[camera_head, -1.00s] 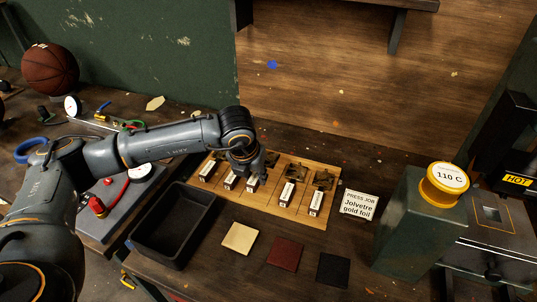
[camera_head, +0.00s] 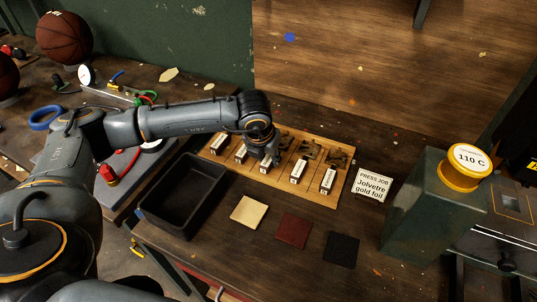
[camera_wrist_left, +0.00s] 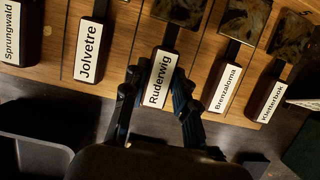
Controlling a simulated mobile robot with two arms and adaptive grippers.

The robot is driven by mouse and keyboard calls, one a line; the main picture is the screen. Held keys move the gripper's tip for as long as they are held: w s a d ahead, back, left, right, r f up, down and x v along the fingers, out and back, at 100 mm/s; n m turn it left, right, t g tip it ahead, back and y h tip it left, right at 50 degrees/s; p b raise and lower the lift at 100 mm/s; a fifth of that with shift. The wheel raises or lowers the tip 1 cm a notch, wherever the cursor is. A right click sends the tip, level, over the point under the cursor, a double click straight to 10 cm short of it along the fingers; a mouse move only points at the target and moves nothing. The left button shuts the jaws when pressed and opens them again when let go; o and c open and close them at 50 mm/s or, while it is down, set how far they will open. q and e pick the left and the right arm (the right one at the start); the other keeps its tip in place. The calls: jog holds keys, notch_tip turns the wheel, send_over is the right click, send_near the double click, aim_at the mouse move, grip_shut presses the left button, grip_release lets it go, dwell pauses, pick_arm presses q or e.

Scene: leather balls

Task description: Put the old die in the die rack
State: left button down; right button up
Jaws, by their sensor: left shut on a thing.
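The die rack (camera_head: 262,186) is a light wooden board in the middle of the table. It holds a row of dies with dark handles and white name labels. In the left wrist view they read Sprungwald (camera_wrist_left: 12,30), Jolvetre (camera_wrist_left: 89,50), Ruderwig (camera_wrist_left: 159,78), Brenzaloma (camera_wrist_left: 228,88) and Kletterbuk (camera_wrist_left: 270,100). My left gripper (camera_wrist_left: 158,112) is shut on the Ruderwig die, one finger on each side of its handle. That die lies in line with its slot; whether it is seated or slightly raised I cannot tell. In the head view my left gripper (camera_head: 270,156) hides part of it.
A black open bin (camera_head: 185,199) stands left of the rack. Cream (camera_head: 249,211), dark red (camera_head: 293,231) and black (camera_head: 341,249) leather squares lie in front. A green box with a 110 C dial (camera_head: 464,168) stands right.

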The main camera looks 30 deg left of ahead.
pick_arm(q)
jog(key=shift+f+b, duration=0.25)
jog(key=shift+b, duration=0.15)
jog(key=c, duration=1)
grip_release()
